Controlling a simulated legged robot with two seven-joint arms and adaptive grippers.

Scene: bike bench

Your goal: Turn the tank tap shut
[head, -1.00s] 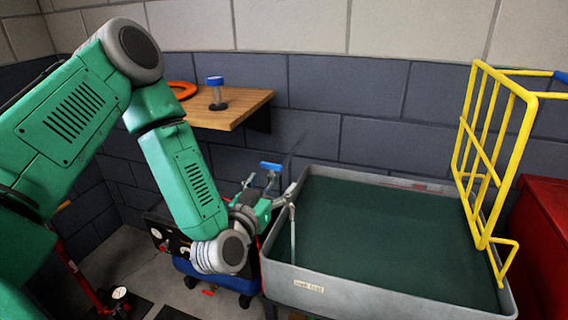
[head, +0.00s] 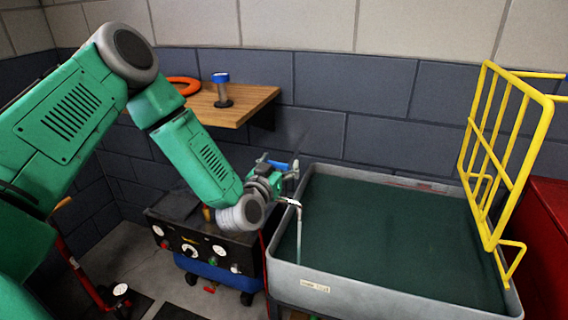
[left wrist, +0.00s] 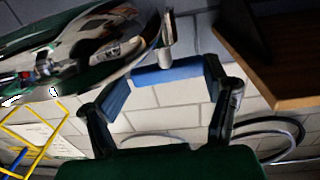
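The tank tap has a blue handle (head: 279,164) at the left rim of the grey tank (head: 400,298). Its metal spout (head: 290,201) reaches over the rim, with a thin pipe hanging down inside. My left gripper (head: 276,172) is at the tap handle, its fingers small and partly hidden in the head view. In the left wrist view, my left gripper (left wrist: 168,78) has its fingers spread, with the blue handle (left wrist: 166,75) across the space between the tips. I cannot tell whether they touch it. My right gripper is not in view.
A wooden shelf (head: 235,104) with a blue-topped object (head: 221,90) and an orange ring (head: 184,86) is on the wall behind. A black panel with gauges (head: 200,243) stands below my left arm. A yellow rack (head: 513,165) rises at the tank's right, beside a red box (head: 545,235).

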